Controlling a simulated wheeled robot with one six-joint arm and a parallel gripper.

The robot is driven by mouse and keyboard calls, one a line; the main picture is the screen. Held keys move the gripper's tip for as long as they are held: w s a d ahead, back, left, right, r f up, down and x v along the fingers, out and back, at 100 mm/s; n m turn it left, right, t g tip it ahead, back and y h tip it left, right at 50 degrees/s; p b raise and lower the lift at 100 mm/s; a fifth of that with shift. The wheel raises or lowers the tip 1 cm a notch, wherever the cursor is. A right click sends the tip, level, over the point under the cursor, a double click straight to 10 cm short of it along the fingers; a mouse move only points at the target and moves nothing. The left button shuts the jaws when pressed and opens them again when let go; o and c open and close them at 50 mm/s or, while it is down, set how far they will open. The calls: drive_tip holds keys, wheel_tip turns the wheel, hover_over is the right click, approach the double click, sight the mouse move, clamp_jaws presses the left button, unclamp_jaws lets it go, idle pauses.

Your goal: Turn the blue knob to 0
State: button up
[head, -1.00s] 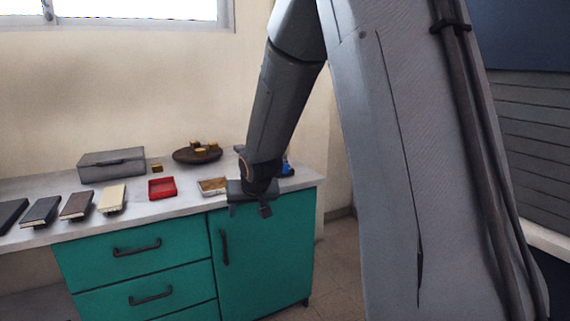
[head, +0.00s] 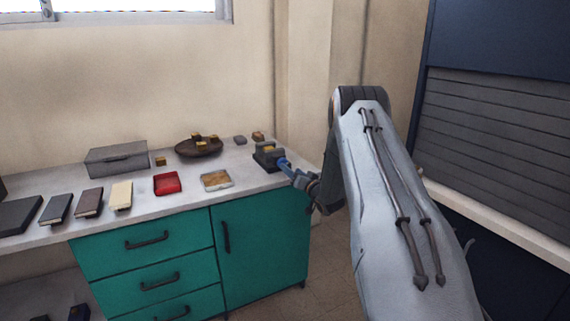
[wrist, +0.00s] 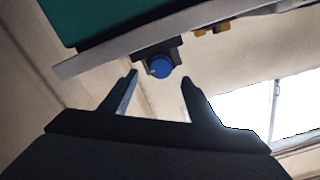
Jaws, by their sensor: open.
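The blue knob (wrist: 159,67) is on the front of a dark block, seen in the wrist view with the counter edge behind it. A small pale mark shows at its lower left; I cannot read any scale. In the head view the dark block (head: 268,154) sits at the counter's right end and the blue knob (head: 284,164) sticks out toward my gripper (head: 298,177). In the wrist view my gripper (wrist: 158,78) is open and empty, one finger to each side of the knob in the picture. The knob appears just beyond the fingertips, with no contact visible.
The counter holds a grey box (head: 117,159), a brown round tray (head: 199,147) with yellowish cubes, a red tray (head: 167,184), a pale tray (head: 216,181) and several books to the left. Teal cabinets (head: 262,243) stand below. A slatted panel (head: 500,150) is at the right.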

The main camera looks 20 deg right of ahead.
drive_tip(key=shift+w+a+p, duration=0.2)
drive_tip(key=shift+w+p, duration=0.1)
drive_tip(key=shift+w, duration=3.25)
drive_tip(key=c, duration=1.1)
drive_tip(key=shift+o, duration=0.2)
